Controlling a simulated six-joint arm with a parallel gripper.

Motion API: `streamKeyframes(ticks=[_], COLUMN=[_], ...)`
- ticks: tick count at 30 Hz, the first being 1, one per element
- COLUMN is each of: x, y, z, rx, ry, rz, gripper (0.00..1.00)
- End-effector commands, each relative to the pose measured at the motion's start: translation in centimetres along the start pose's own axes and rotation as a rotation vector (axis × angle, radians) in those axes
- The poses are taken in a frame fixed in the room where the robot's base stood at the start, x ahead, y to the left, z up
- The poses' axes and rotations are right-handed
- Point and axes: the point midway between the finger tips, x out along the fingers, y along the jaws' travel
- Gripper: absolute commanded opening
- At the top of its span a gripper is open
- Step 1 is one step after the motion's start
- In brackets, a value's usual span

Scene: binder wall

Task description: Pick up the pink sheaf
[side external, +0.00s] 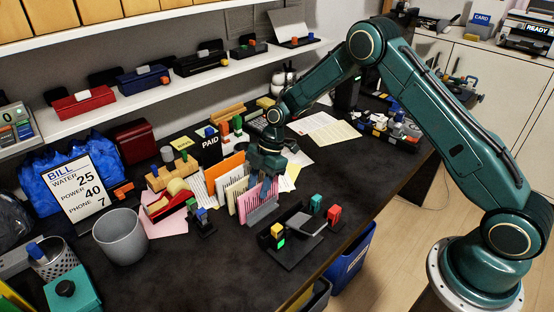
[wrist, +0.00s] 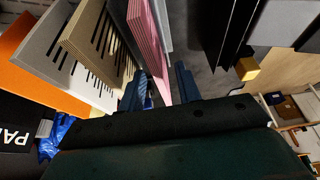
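The pink sheaf (side external: 247,204) stands upright in a row of sheaves on the dark desk, at the near end beside a grey plate. It also shows in the wrist view (wrist: 148,40) as a thick pink stack seen edge-on. My gripper (side external: 264,186) is down over this end of the row, pointing downward. In the wrist view my gripper's two blue fingers (wrist: 160,88) stand apart, one on each side of the pink sheaf, with gaps visible. The fingertips' lower ends are partly hidden in the side view.
A tan sheaf (wrist: 97,40), a grey one (wrist: 48,42) and an orange one (wrist: 18,75) stand close beside the pink one. A black stand with coloured blocks (side external: 290,245) is near the front edge. A grey cup (side external: 120,238) is at left, and a shelf (side external: 170,85) runs behind.

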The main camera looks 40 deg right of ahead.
Motion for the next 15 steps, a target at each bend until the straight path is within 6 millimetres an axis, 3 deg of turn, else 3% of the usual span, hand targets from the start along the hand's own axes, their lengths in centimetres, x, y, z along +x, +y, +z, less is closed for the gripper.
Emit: streamKeyframes(ticks=[6,15], x=[2.0,2.2], y=[-0.1,0.0], z=[0.0,0.0], rx=[-0.002,-0.002], ry=[-0.001,-0.001], rz=[-0.002,0.0], gripper=[0.34,0.34])
